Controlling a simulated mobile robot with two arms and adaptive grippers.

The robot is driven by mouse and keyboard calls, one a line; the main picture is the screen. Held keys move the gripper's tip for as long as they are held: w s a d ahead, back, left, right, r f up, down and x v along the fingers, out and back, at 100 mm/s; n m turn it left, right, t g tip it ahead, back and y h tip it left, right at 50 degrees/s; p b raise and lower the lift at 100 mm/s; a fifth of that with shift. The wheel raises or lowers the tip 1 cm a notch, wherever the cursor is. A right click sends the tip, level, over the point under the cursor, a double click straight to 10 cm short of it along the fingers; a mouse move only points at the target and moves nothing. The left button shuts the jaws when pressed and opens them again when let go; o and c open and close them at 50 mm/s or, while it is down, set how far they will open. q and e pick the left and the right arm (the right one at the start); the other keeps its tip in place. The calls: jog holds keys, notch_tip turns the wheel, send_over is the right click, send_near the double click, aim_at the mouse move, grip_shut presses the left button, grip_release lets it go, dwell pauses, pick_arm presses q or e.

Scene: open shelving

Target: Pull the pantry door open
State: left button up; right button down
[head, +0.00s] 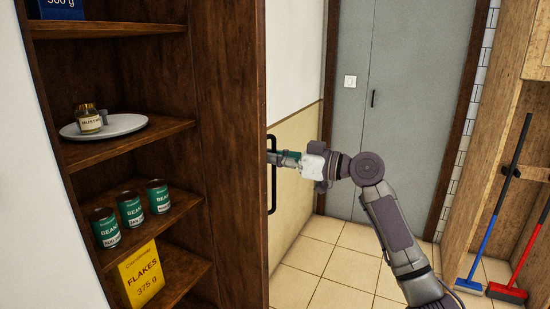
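A dark brown upright panel (230,150), which appears to be the pantry door standing open, is at the right of the shelves in the head view. A black bar handle (272,190) stands out past its right edge, on the side facing away from me. My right gripper (274,157) reaches in from the right and its tip is at the upper part of this handle. My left gripper is not in view.
Open shelves hold a mustard jar (90,118) on a plate (136,124), several bean cans (131,209) and a yellow flakes box (141,275). A grey door (410,120) is behind. A blue broom (497,215) and red broom (525,255) stand right. Tiled floor (335,262) between is clear.

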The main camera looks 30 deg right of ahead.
jog(key=c, duration=1.2)
grip_release()
jog(key=v, duration=1.2)
